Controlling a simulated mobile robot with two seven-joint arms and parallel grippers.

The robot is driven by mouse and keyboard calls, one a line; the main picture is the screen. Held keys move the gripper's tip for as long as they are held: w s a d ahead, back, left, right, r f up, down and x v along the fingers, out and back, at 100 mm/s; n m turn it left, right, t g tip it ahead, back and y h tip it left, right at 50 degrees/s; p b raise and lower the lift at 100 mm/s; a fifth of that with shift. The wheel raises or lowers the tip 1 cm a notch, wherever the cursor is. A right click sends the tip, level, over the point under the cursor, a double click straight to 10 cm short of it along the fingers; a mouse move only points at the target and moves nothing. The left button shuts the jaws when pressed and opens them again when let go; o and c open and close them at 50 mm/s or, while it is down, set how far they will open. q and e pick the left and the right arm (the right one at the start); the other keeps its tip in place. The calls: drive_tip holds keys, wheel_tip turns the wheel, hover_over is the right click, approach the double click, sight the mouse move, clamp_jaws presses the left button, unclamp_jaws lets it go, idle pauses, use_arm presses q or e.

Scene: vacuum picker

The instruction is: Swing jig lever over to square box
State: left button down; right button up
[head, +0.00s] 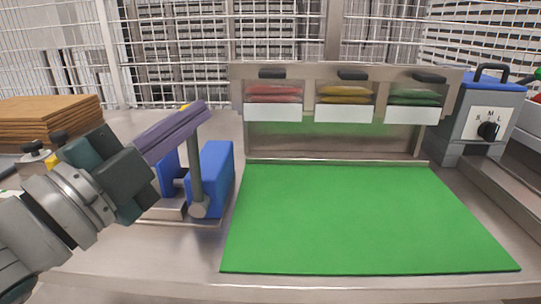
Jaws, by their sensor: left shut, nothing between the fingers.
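The jig (215,172) stands left of the green mat, with blue blocks on a metal base. Its lever (195,172) is a grey rod that rises nearly upright from a round pivot near the base, in front of the larger blue block. My left gripper (201,108) comes in from the left with its long purple-grey fingers shut and empty. The fingers cross the top of the rod in the picture; I cannot tell if they touch it. A bit of yellow shows behind them. I cannot tell which part is the square box. My right gripper is not in view.
A green mat (350,220) lies bare on the metal table. Behind it a rack (236,85) holds red, yellow and green packs. A grey and blue box with a dial (480,118) stands at right. Stacked brown boards (45,120) lie at left. A wire fence closes the back.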

use_arm(q)
drive_tip(key=a+f+n+t+y+b, duration=0.2)
drive_tip(key=a+n+t+y+b, duration=0.1)
drive_tip(key=a+n, duration=0.6)
drive_tip(key=shift+n+t+b, duration=0.4)
drive_tip(key=shift+t+b, duration=0.3)
drive_tip(key=shift+b, duration=0.6)
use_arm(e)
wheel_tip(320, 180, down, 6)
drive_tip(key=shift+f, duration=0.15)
use_arm(q)
drive_tip(key=shift+f+y, duration=0.15)
drive_tip(key=shift+y, duration=0.15)
